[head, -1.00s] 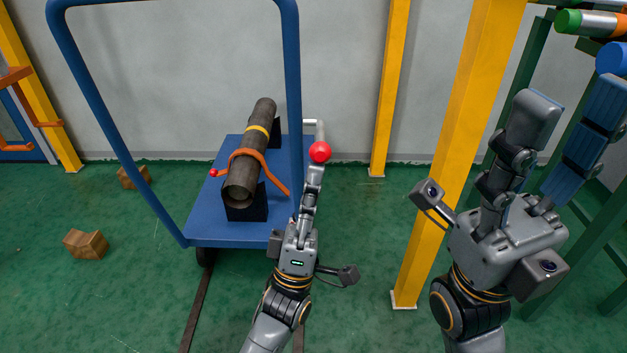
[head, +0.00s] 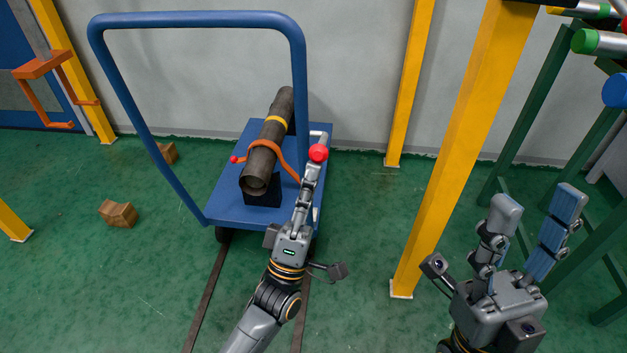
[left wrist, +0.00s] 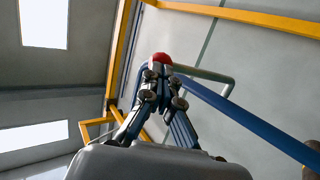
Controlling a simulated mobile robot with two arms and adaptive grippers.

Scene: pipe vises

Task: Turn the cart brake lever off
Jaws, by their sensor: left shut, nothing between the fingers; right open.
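The brake lever (head: 325,139) is a pale bent bar at the right side of the blue cart (head: 230,208). Its red ball knob (head: 318,152) is at the tips of my left gripper (head: 314,168), whose fingers are shut with nothing between them. In the left wrist view the knob (left wrist: 161,58) shows just beyond the closed fingertips, appearing to touch them, and the lever bar (left wrist: 205,75) runs off to its right. The fingers hide part of the lever. My right gripper (head: 538,203) is open and empty at the lower right, away from the cart.
The cart carries a dark pipe (head: 270,138) with an orange strap (head: 262,146), and its blue push handle (head: 198,18) rises high near my left arm. A yellow post (head: 455,150) stands between my arms. Wooden blocks (head: 118,213) lie left of the cart.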

